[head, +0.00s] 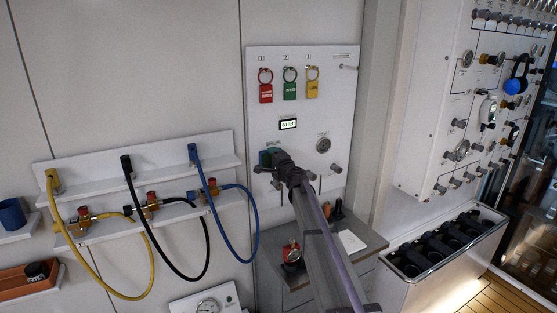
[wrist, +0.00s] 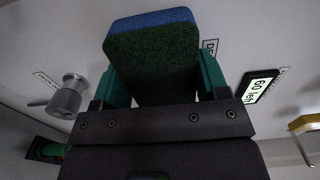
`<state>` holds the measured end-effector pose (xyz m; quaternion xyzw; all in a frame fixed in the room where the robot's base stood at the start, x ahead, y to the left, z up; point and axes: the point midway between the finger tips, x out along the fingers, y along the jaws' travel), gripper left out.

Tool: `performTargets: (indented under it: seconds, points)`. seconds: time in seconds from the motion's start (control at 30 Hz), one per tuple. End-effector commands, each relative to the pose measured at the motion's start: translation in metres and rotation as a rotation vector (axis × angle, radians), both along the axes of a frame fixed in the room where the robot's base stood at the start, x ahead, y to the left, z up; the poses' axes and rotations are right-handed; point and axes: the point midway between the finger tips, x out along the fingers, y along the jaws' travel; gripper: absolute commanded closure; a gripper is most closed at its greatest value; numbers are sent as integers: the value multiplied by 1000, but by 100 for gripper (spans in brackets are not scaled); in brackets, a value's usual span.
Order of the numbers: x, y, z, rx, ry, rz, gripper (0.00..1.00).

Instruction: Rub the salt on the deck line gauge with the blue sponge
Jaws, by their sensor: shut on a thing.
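My gripper (head: 272,158) is up at the white wall panel (head: 262,210), below the small digital display (head: 288,124). In the wrist view its green fingers are shut on the blue sponge (wrist: 150,20), which has a blue layer and a dark green layer. The sponge is held close in front of the panel; I cannot tell whether it touches. A label starting with "D" shows partly beside the sponge in the wrist view. The gauge by that label is hidden behind the sponge and gripper, and no salt shows. Another round gauge (head: 323,145) is visible to the right of my gripper.
A metal knob (wrist: 70,97) sticks out near the sponge, and the display (wrist: 260,87) is on its other side. Red, green and yellow tags (head: 290,90) hang above. Yellow, black and blue hoses (head: 253,225) hang left. A grey counter (head: 366,238) stands below.

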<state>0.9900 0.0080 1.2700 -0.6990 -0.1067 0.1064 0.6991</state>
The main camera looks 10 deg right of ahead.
Motion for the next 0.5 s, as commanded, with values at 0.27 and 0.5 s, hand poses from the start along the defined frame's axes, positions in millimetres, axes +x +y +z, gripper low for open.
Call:
performTargets:
  seconds: [0.27,0.5]
  points:
    - [-4,-1,0,0,0,0,51]
    - [-33,-11,0,0,0,-1,51]
